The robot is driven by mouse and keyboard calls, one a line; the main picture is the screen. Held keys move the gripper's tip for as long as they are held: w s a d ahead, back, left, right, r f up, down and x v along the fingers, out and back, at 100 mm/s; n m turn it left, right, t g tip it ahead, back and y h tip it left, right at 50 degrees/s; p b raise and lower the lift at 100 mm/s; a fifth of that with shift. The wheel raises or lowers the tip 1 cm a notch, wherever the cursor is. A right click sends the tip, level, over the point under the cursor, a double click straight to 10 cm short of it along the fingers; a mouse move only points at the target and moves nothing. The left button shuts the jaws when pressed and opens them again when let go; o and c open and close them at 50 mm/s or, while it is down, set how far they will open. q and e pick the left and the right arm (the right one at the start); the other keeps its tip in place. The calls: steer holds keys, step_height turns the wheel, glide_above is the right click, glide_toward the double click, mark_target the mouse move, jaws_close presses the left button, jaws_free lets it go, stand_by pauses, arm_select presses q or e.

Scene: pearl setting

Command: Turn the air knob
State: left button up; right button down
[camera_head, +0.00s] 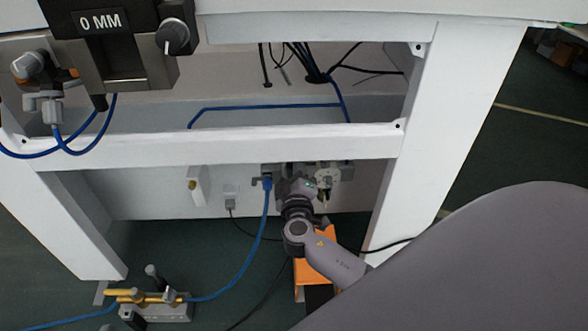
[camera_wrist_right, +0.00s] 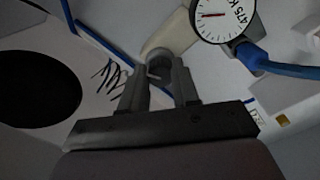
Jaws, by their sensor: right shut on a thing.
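The air knob (camera_wrist_right: 158,69) is a small grey round piece between my right fingers in the right wrist view. It sits at the end of a pale fitting (camera_wrist_right: 172,36). My right gripper (camera_wrist_right: 160,76) is shut on it, with one finger on each side. In the head view, my right gripper (camera_head: 290,180) reaches the air unit (camera_head: 328,174) under the bench and hides the knob. A round pressure gauge (camera_wrist_right: 222,16) with a red needle is close to the fitting in the wrist view. My left gripper is not in view.
A white bench frame (camera_head: 250,147) crosses above my right arm, with a leg (camera_head: 440,130) to its right. A blue hose (camera_head: 262,230) runs from the unit down to a yellow-handled valve block (camera_head: 155,305). An orange object (camera_head: 315,245) stands below my wrist.

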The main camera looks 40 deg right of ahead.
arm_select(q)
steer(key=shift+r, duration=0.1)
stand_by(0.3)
arm_select(e)
steer(key=c, duration=0.8)
jaws_free()
